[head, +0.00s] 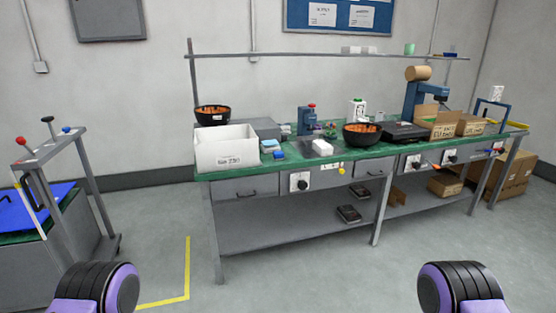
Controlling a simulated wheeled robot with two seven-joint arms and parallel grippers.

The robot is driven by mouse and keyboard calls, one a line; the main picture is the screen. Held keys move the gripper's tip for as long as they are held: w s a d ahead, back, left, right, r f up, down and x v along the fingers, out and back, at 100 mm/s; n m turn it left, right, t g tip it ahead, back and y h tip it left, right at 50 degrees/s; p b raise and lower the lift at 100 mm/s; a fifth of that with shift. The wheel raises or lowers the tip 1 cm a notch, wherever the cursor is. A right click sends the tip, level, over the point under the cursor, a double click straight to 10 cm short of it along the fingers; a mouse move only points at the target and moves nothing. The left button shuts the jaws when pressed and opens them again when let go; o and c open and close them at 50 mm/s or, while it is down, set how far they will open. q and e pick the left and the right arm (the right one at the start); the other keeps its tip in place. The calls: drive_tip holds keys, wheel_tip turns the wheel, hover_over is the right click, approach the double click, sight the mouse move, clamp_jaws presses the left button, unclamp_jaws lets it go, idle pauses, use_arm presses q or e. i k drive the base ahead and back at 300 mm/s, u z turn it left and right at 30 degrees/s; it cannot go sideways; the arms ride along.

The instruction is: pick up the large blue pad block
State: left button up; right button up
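A large flat blue pad (22,210) lies on the green top of a grey cart at the far left, partly cut off by the picture edge. Smaller blue blocks (279,154) sit on the green-topped workbench (345,163), beside a white bin (226,156). I cannot tell for certain which blue thing is the large pad block. Only purple and black parts of my two arms show at the bottom edge. Neither gripper is in view.
The grey cart (25,268) has an upright frame with red and blue knobs at the left. Black bowls (361,142) and cardboard boxes (470,126) stand on the bench. A lower shelf (290,228) spans beneath it. The floor in front is clear, with a yellow line (187,265).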

sight(277, 155)
drive_tip(key=z, duration=0.1)
drive_tip(key=k, duration=0.35)
drive_tip(key=u, duration=0.6)
drive_tip(key=i, duration=1.75)
drive_tip(key=z, duration=0.85)
